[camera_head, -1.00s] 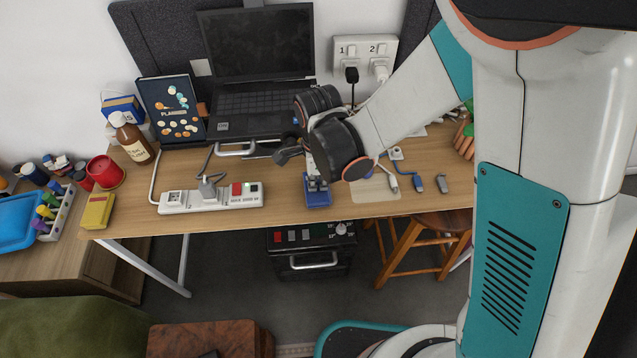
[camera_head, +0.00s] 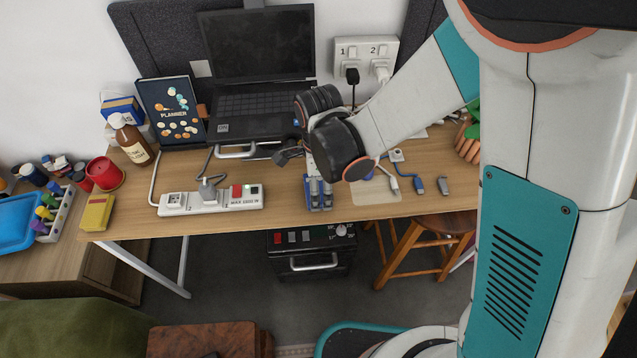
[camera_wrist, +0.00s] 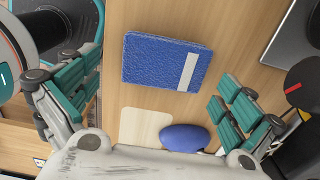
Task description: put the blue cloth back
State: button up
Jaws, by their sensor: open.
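The blue cloth (camera_wrist: 150,62) lies folded and flat on the wooden desk, with a pale strip on one side, in the wrist view. In the head view it shows as blue edges (camera_head: 308,194) near the desk's front edge, mostly covered by my gripper. My gripper (camera_head: 320,196) is open and empty above it. In the wrist view its teal fingers stand wide apart, the left (camera_wrist: 72,88) and the right (camera_wrist: 240,105), with the cloth beyond and between them. I cannot tell the height left between fingertips and cloth.
A beige board (camera_head: 375,193) and a blue rounded object (camera_wrist: 184,137) are beside the cloth. A power strip (camera_head: 210,200) lies to the left, cable plugs (camera_head: 418,185) to the right, and a laptop (camera_head: 258,70) behind. A stool (camera_head: 425,240) stands under the desk.

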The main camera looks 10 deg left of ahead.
notch_tip(320, 180, up, 11)
jog(key=p, duration=0.4)
dwell(1.1)
